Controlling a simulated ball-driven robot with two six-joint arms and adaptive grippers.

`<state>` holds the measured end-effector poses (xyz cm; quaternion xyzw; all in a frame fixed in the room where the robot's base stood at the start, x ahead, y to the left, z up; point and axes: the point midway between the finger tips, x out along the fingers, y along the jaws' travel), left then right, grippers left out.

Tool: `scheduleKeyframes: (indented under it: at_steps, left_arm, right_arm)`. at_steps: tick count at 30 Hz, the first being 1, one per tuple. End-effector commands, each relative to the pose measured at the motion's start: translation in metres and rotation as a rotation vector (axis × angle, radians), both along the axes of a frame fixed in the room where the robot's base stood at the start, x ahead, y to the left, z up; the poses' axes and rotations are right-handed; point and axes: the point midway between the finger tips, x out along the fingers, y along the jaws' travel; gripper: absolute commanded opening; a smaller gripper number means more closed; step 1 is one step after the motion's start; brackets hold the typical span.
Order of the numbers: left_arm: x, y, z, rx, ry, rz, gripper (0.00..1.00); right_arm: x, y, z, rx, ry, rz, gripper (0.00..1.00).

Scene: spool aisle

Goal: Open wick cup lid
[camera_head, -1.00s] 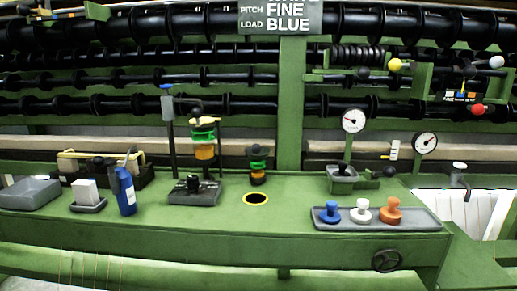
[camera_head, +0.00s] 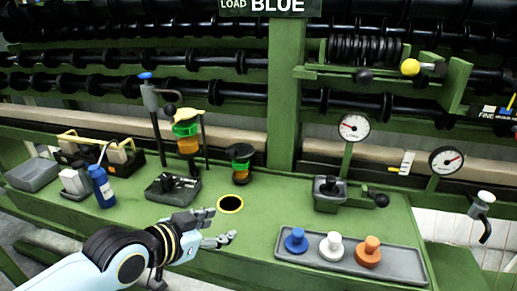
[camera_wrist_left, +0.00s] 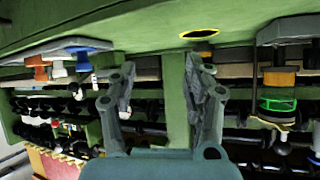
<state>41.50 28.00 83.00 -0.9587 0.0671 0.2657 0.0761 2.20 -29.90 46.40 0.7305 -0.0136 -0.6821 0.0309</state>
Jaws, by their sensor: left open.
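My left gripper (camera_head: 223,225) is open and empty over the front of the green bench, just below the yellow-ringed hole (camera_head: 230,204). Its two spread fingers also show in the left wrist view (camera_wrist_left: 157,82), apart from everything. A small cup with a green band, amber lower part and dark top (camera_head: 239,163) stands behind the hole. A taller green-and-amber cup with a yellow top (camera_head: 187,130) is mounted left of it on a dark base. A grey box with a dark top (camera_head: 328,193) stands to the right. I cannot tell which is the wick cup. My right gripper is not in view.
A grey tray (camera_head: 350,270) holds blue, white and orange knobbed pieces at the right front. A blue bottle (camera_head: 102,187) and grey bin (camera_head: 33,175) are at the left. Two gauges (camera_head: 353,127) rise at the right. A green post (camera_head: 285,95) stands behind.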

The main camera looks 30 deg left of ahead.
Motion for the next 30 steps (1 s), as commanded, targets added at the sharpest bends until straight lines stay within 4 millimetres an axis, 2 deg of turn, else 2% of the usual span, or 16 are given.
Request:
scheduleKeyframes:
  at_steps: [2, 9, 15, 20, 30]
  left_arm:
    - [0.013, 0.01, 0.003, 0.002, -0.08, 0.008, 0.51]
    - [0.049, 0.045, 0.04, 0.02, -0.374, 0.062, 0.51]
    - [0.059, 0.07, 0.063, 0.045, -0.531, 0.116, 0.51]
    - [0.074, 0.073, 0.065, 0.047, -0.552, 0.123, 0.51]
    - [0.139, 0.075, 0.062, 0.047, -0.55, 0.121, 0.51]
  right_arm:
    - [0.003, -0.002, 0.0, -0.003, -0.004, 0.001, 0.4]
    - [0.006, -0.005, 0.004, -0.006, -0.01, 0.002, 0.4]
    - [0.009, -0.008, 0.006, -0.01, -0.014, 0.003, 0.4]
    - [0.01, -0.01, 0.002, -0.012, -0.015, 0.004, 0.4]
    - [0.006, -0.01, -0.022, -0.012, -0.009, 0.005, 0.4]
